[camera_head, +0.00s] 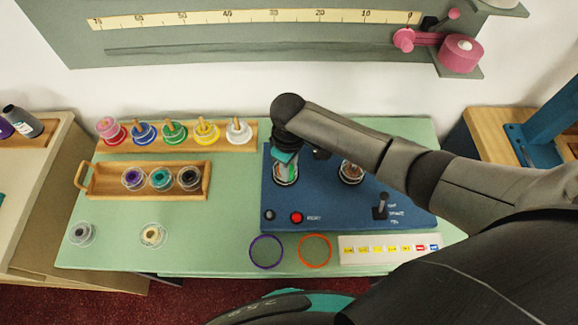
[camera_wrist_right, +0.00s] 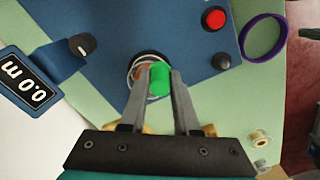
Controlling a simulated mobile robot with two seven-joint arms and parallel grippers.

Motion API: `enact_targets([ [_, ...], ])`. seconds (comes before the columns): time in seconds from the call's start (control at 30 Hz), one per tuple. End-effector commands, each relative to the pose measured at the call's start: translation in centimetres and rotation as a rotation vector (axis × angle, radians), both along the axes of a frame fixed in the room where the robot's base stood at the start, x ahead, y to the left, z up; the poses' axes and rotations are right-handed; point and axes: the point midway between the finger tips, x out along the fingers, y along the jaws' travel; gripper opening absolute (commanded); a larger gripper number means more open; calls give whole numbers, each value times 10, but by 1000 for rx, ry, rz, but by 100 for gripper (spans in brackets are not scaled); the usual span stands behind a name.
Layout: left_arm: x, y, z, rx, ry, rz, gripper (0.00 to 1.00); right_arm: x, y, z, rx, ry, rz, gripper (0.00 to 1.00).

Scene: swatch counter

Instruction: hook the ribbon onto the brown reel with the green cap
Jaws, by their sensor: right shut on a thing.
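My right gripper (camera_head: 286,157) points down over the left spindle place of the blue winding machine (camera_head: 330,210). In the right wrist view its two fingers (camera_wrist_right: 158,82) are shut on a green cap (camera_wrist_right: 159,78). Below the cap a clear-rimmed reel (camera_wrist_right: 137,72) with some brown shows, mostly hidden by the fingers. In the head view this reel (camera_head: 285,176) sits on the machine. A second reel (camera_head: 351,172) with brown inside sits to its right. I cannot make out a loose ribbon end. My left gripper is not in view.
A rack holds several coloured spools (camera_head: 174,132). A wooden tray (camera_head: 206,180) holds three reels. Two loose reels (camera_head: 152,235) lie at front left. Purple (camera_head: 252,253) and orange (camera_head: 301,254) rings lie before the machine. The machine has a red button (camera_head: 296,217) and a lever (camera_head: 381,204).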

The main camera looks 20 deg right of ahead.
Motion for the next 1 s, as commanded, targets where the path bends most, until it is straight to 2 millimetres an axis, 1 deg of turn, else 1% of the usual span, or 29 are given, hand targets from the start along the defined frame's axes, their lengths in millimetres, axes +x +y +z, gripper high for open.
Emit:
enact_targets([
  [0.57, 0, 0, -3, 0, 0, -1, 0, 0, 0, -8, 0, 0, 0, 0],
  [1.0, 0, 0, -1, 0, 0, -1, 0, 0, 0, -7, 0, 1, 0, 0],
])
